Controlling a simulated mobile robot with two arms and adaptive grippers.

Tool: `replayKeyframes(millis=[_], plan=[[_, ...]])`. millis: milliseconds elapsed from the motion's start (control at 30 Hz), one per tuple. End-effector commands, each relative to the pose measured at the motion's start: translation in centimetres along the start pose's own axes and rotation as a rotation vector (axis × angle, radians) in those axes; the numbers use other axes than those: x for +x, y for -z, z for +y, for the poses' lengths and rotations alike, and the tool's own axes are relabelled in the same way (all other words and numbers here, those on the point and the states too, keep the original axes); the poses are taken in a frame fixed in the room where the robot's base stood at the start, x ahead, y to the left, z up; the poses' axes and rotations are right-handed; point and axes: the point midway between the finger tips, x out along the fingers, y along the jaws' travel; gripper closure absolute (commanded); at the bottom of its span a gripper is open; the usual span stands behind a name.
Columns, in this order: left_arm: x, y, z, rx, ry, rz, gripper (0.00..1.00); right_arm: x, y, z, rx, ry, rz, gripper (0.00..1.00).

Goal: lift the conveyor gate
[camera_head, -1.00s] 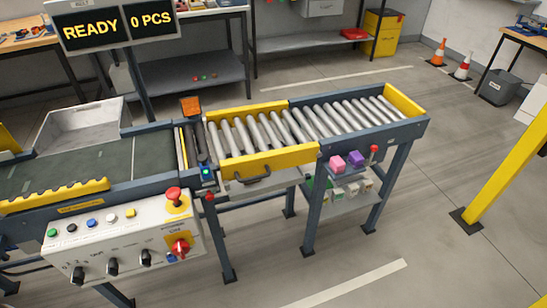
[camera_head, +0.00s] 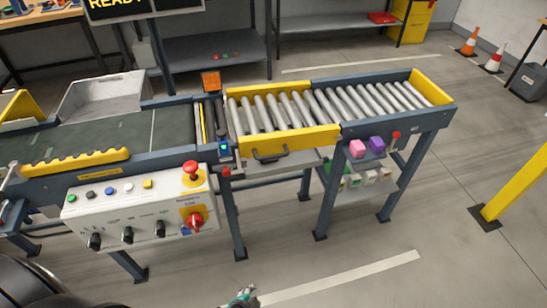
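The conveyor gate (camera_head: 300,141) is the yellow-sided roller section in the middle of the line, with a black handle (camera_head: 270,155) on its front side. It lies level with the rollers to its right. A small part of my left gripper (camera_head: 241,298) shows at the bottom edge, well below the gate in the picture and apart from it. Most of this gripper is cut off, so its opening cannot be told. My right gripper is not in view.
A control box (camera_head: 140,212) with buttons, knobs and a red emergency stop stands left of the gate. A yellow post (camera_head: 515,185) stands at right. Floor before the gate is clear.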

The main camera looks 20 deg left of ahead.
Motion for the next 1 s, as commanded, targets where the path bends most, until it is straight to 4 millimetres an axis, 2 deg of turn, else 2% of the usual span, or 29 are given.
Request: replayKeyframes(millis=[33,133,200,333,400,500,600,667,833,1000], plan=[[-0.8,3.9,-3.1,0.084,0.08,0.06,0.64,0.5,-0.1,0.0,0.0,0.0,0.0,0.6],[-4.0,10.3,-9.4,0.25,0.254,0.133,0.64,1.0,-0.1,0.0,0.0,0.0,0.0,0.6],[-7.1,14.0,-13.5,0.347,0.382,0.16,0.64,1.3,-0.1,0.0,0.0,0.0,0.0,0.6],[-13.3,18.5,-19.7,0.475,0.595,0.164,0.64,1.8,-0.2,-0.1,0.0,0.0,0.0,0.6],[-16.1,19.8,-22.0,0.516,0.681,0.155,0.64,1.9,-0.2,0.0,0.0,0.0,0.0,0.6],[-18.7,20.8,-23.9,0.548,0.758,0.139,0.64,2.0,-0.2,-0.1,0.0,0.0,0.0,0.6],[-19.7,21.2,-24.9,0.562,0.79,0.131,0.64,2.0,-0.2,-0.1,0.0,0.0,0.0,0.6],[-19.6,21.4,-25.3,0.564,0.795,0.13,0.64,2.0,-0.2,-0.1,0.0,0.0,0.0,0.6],[-17.8,22.3,-27.0,0.564,0.795,0.131,0.64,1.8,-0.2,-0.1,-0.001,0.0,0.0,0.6],[-15.1,23.5,-29.3,0.563,0.794,0.131,0.64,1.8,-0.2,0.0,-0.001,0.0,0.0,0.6]])
